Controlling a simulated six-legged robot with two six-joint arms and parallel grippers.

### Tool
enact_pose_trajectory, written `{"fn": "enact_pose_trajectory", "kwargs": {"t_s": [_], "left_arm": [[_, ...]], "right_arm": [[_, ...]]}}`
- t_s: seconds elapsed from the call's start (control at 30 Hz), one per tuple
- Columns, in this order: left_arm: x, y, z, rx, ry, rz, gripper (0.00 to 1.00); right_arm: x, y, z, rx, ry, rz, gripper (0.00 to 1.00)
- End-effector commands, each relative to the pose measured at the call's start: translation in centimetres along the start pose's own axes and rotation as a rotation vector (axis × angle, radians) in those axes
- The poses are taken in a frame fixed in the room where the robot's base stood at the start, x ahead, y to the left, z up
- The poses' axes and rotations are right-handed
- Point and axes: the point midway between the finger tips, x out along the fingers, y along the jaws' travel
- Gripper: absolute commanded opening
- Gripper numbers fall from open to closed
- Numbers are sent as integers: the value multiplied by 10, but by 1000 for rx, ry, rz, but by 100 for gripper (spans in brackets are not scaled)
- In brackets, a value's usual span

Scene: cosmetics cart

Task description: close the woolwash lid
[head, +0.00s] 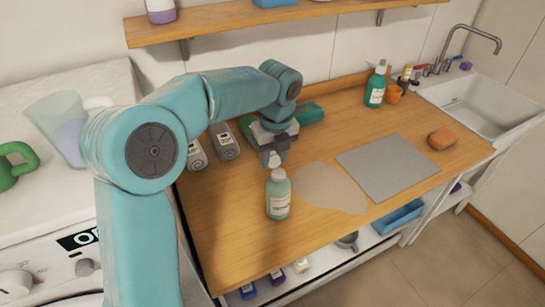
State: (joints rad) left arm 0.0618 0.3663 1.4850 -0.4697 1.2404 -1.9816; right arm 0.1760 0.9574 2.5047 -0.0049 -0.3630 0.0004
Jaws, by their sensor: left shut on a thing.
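A pale green bottle (277,205) with a white label, which I take to be the woolwash, stands upright near the front edge of the wooden counter. Its small white lid (274,161) shows at the top of the bottle, right below my left gripper. My left gripper (272,156) reaches down from above and is shut on the lid. The fingertips partly hide the lid, so I cannot tell how it sits on the neck. My right gripper is not in view.
A grey mat (388,174) and a beige flat patch (330,188) lie right of the bottle. A green bottle (375,86) stands at the back, near the sink (480,103). An orange soap (441,140) lies at the right.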

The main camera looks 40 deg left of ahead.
Motion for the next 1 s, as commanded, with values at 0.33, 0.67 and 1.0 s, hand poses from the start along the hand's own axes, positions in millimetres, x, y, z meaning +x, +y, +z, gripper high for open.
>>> {"fn": "enact_pose_trajectory", "kwargs": {"t_s": [0.33,0.67,1.0], "left_arm": [[1,0,-10,5,-257,-2,6],[-2,0,-16,3,-444,-2,6],[-4,0,-17,0,-510,0,6]], "right_arm": [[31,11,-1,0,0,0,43],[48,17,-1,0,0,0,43],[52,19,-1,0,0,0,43]]}}
